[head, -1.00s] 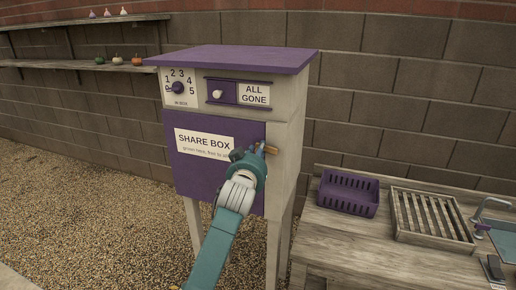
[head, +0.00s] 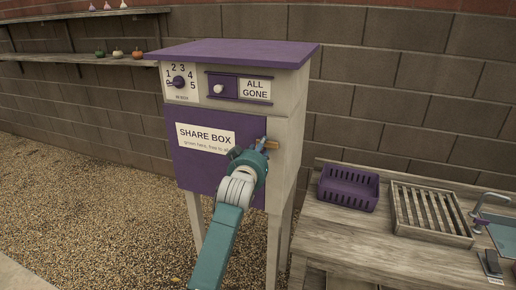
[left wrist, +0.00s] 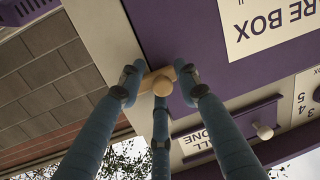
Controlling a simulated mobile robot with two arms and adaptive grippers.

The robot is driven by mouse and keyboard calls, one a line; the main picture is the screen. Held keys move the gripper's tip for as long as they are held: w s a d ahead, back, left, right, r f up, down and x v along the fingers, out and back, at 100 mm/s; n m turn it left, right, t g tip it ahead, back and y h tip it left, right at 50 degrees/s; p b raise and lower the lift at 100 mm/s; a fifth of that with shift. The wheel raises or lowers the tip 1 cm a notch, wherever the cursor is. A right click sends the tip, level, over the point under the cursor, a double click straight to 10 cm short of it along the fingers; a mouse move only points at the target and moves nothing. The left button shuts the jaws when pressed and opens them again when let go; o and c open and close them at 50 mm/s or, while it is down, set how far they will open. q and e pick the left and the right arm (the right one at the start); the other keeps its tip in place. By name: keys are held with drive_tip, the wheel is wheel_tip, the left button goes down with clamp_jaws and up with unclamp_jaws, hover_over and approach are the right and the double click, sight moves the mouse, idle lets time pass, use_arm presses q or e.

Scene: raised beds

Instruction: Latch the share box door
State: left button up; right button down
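The share box (head: 285,150) is a pale wooden cabinet on legs with a purple top and a purple door (head: 185,168), which looks shut. A small wooden latch (head: 272,145) lies across the door's right edge; in the left wrist view it is a bar with a round knob (left wrist: 162,86). My left gripper (head: 252,150) is at the latch. In the left wrist view its fingers (left wrist: 160,82) stand around the knob, apart, with gaps beside it; contact with the bar's ends is unclear. My right gripper is not in view.
A sliding sign panel with a white knob (head: 219,89) and a number dial (head: 179,83) are above the door. To the right, a wooden bench (head: 350,245) holds a purple basket (head: 348,189), a slatted tray (head: 430,213) and a tap (head: 480,208). Gravel lies at the left.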

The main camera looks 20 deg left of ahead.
use_arm(q)
drive_tip(key=shift+r, duration=0.1)
drive_tip(key=s+d+r, duration=0.1)
drive_tip(key=s, duration=1)
drive_tip(key=shift+s+d+r, duration=0.15)
drive_tip(key=shift+s+d, duration=0.05)
drive_tip(key=shift+s, duration=0.2)
